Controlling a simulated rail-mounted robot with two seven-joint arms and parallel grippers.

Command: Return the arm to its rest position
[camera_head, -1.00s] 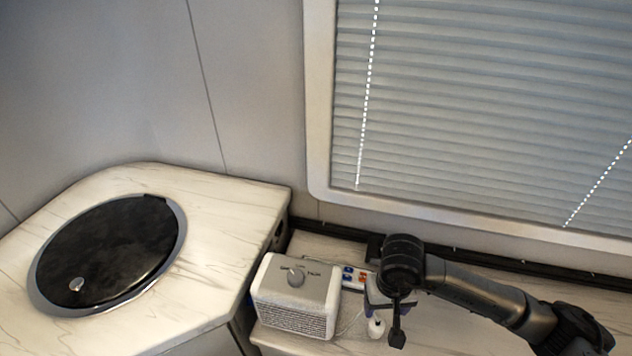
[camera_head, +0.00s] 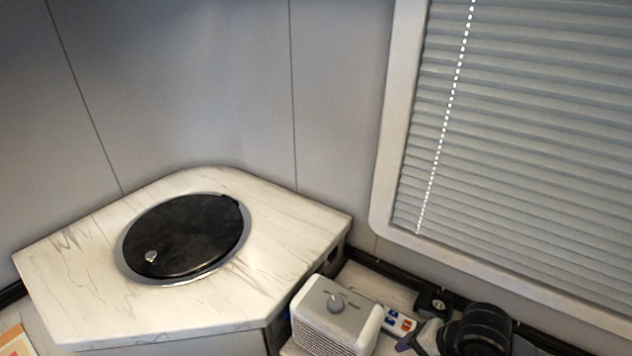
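My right arm (camera_head: 482,330) shows only in part at the bottom right, as a dark rounded joint over the lower counter, to the right of the white heater-like box. Its gripper is not visible in this view. My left arm and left gripper are out of view.
A marbled corner counter (camera_head: 90,285) with a round black lid (camera_head: 188,236) stands at the left. The white box with a knob (camera_head: 338,312) and a power strip (camera_head: 399,320) are on the lower counter. A window with blinds (camera_head: 530,150) is at the right.

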